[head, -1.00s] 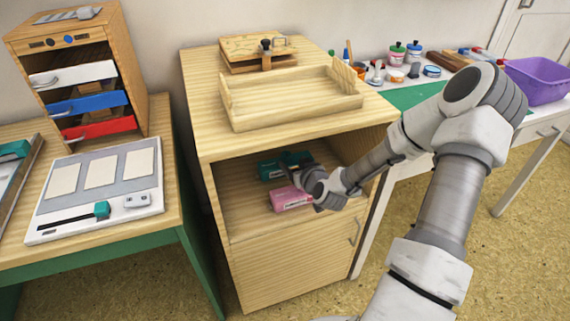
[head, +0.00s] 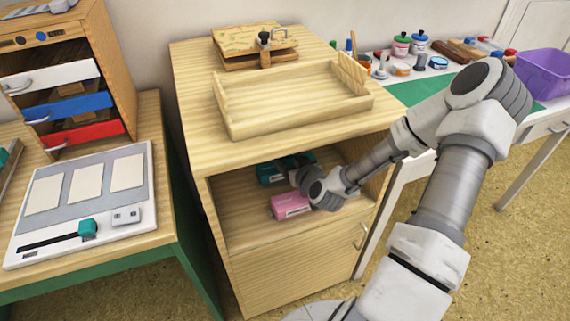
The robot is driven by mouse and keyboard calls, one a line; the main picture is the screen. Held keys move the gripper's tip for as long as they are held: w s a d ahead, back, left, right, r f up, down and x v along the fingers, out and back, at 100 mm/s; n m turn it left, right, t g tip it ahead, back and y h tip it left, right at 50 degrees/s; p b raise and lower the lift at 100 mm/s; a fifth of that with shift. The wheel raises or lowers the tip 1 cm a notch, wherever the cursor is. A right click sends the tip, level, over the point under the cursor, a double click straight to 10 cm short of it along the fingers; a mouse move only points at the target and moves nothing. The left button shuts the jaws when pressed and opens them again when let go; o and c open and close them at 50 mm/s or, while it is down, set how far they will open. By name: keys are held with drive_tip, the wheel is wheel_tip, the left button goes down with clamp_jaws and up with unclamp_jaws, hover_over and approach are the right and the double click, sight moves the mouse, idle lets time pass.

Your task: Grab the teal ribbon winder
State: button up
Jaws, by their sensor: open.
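The teal ribbon winder (head: 265,174) lies on the open shelf inside the wooden cabinet, behind a pink block-like thing (head: 290,206) with a pale label. My gripper (head: 287,165) reaches into the shelf from the right, open, with its grey fingers at the teal thing and overlapping it in the view. Teal shows on both sides of the fingers. My wrist hides part of the pink thing's right end. I cannot tell whether the fingers touch the teal thing.
The cabinet top (head: 195,85) overhangs the shelf and carries a wooden tray (head: 290,125). The cabinet's right wall is close to my arm. A table (head: 150,230) with a drawer unit stands left. A white desk with jars and a purple bin (head: 543,75) stands right.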

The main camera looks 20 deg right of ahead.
drive_tip(key=shift+w, duration=0.1)
clamp_jaws()
idle(0.4)
idle(1.1)
